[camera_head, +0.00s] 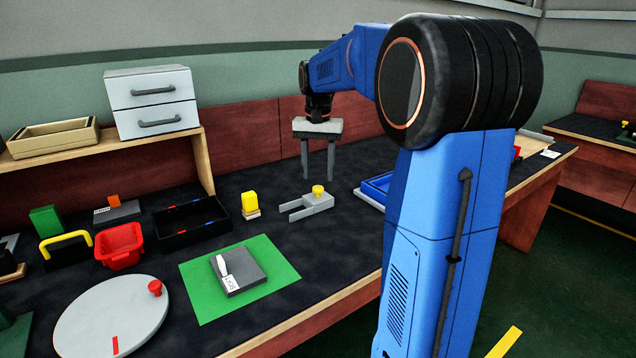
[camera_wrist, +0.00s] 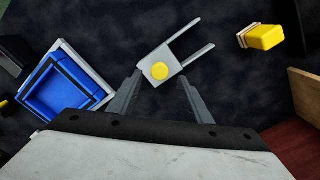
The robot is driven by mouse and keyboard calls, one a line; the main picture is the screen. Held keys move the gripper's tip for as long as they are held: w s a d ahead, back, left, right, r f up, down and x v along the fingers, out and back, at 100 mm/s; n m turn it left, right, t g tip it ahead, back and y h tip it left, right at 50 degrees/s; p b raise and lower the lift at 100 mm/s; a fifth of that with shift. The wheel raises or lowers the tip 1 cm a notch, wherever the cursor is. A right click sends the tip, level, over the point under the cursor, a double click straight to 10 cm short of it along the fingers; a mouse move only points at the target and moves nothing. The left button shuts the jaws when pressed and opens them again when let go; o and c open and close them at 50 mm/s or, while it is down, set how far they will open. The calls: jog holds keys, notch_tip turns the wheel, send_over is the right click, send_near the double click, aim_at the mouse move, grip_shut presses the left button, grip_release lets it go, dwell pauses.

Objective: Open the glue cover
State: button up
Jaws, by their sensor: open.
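My gripper (camera_head: 318,176) points down above the back of the dark table, its two fingers apart and nothing between them. It also shows in the wrist view (camera_wrist: 160,84). A grey forked piece with a yellow round knob (camera_head: 318,192) lies on the table near the gripper; in the wrist view it lies beyond the fingertips (camera_wrist: 178,62). A dark grey flat block (camera_head: 247,265) with a white tube-like piece (camera_head: 222,266) and a white label lies on a green mat (camera_head: 200,290). No part is clearly marked as glue, so I cannot tell which is the cover.
A yellow block on a pale base (camera_head: 250,203) stands left of the forked piece. A black tray (camera_head: 190,232), a red bin (camera_head: 120,258) and a grey round disc (camera_head: 80,320) lie further left. A blue tray (camera_head: 372,190) lies right, partly hidden by my arm.

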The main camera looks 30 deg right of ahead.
aim_at(318, 187)
jog(key=shift+f, duration=2.05)
